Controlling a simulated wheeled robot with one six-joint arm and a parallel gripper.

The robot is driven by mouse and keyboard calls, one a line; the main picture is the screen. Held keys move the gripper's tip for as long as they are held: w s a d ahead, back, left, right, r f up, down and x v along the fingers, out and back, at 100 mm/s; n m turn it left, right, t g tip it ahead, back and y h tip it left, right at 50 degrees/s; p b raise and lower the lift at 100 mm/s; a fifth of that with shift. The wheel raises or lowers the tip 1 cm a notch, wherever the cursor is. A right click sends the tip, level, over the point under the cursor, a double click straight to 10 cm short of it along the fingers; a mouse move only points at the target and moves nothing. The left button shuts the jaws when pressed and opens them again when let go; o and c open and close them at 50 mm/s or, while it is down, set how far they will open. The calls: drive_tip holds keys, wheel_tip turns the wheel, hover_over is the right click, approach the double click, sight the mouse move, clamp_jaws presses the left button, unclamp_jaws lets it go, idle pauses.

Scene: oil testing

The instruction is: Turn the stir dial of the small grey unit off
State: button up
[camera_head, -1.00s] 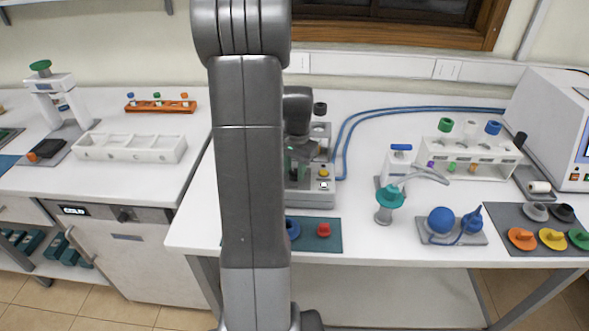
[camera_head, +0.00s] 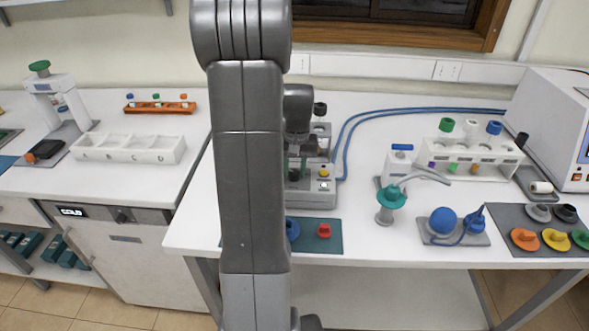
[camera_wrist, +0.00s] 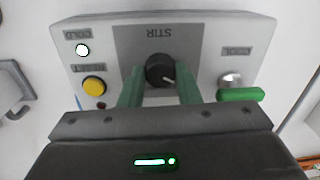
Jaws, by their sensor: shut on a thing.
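The small grey unit (camera_head: 318,196) stands on the right-hand bench, partly hidden behind my arm. Its panel fills the wrist view (camera_wrist: 215,45), upside down. The stir dial (camera_wrist: 160,70) is a round black knob with a white pointer mark, which points to the lower right in that view. My gripper (camera_wrist: 160,88) has two green fingers, one on each side of the dial, and is shut on it. In the head view my gripper (camera_head: 297,165) is over the unit, mostly hidden by my arm.
The panel also has a yellow button (camera_wrist: 94,88), a lit white lamp (camera_wrist: 82,50) and a silver knob with a green lever (camera_wrist: 240,95) close to my right finger. A teal mat (camera_head: 327,245) with a red piece lies in front. Blue tubes (camera_head: 400,112) run behind.

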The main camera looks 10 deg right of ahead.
sight(297, 172)
idle(0.4)
drive_tip(key=o, duration=1)
drive_tip(key=shift+c, duration=0.2)
wheel_tip(297, 172, up, 14)
drive_tip(key=b, duration=0.1)
drive_tip(key=shift+d, duration=0.3)
drive_tip(key=shift+s+f, duration=0.1)
drive_tip(key=shift+f, duration=0.1)
drive_tip(key=f, duration=0.9)
drive_tip(key=f+p, duration=0.1)
drive_tip(key=f, duration=0.3)
drive_tip(key=shift+a+f, duration=0.3)
drive_tip(key=shift+f, duration=0.05)
drive_tip(key=shift+r, duration=0.1)
